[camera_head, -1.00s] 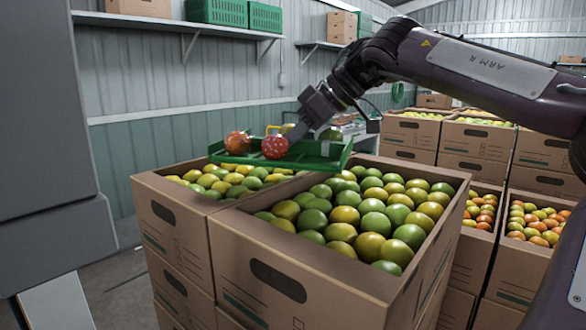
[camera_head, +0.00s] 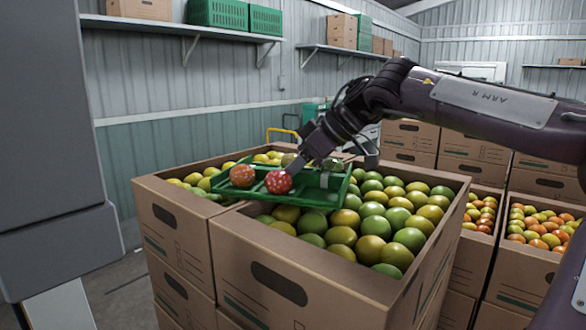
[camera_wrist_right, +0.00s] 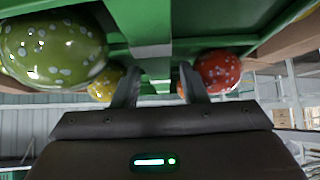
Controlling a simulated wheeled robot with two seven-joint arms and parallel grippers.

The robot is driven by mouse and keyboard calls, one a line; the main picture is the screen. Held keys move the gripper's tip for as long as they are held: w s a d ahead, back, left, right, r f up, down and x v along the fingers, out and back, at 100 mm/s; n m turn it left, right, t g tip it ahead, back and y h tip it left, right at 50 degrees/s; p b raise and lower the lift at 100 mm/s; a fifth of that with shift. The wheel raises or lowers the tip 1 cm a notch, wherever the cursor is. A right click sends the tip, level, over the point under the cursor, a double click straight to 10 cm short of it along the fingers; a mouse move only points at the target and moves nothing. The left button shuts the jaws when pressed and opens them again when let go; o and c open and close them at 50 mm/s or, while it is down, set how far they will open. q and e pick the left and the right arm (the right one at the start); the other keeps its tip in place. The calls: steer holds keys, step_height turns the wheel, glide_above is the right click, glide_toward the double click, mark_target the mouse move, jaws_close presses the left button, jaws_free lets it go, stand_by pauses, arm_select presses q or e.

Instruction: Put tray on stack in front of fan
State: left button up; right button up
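A green tray (camera_head: 328,199) with spotted round fruit hangs over the front boxes of green and yellow fruit in the head view. A red spotted fruit (camera_head: 278,182) and an orange one (camera_head: 242,176) lie in its near part, a dark green one (camera_head: 332,165) farther back. My right gripper (camera_head: 297,168) reaches down into the tray and is shut on its middle part. In the right wrist view the fingers (camera_wrist_right: 158,88) straddle a green bar of the tray (camera_wrist_right: 150,22). I cannot make out the fan or the stack. My left gripper is out of view.
An open cardboard box (camera_head: 300,262) full of fruit stands close below the tray, with another (camera_head: 172,225) to its left. More fruit boxes (camera_head: 475,255) stand at right. A yellow bar (camera_head: 283,131) shows behind the tray. Wall shelves (camera_head: 180,27) hold green crates (camera_head: 218,13).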

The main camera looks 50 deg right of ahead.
steer(key=b+v, duration=0.1)
steer(key=v, duration=1)
steer(key=shift+b, duration=0.4)
steer(key=shift+s+d+r, duration=0.25)
steer(key=shift+s+r, duration=0.1)
steer(key=shift+r, duration=0.05)
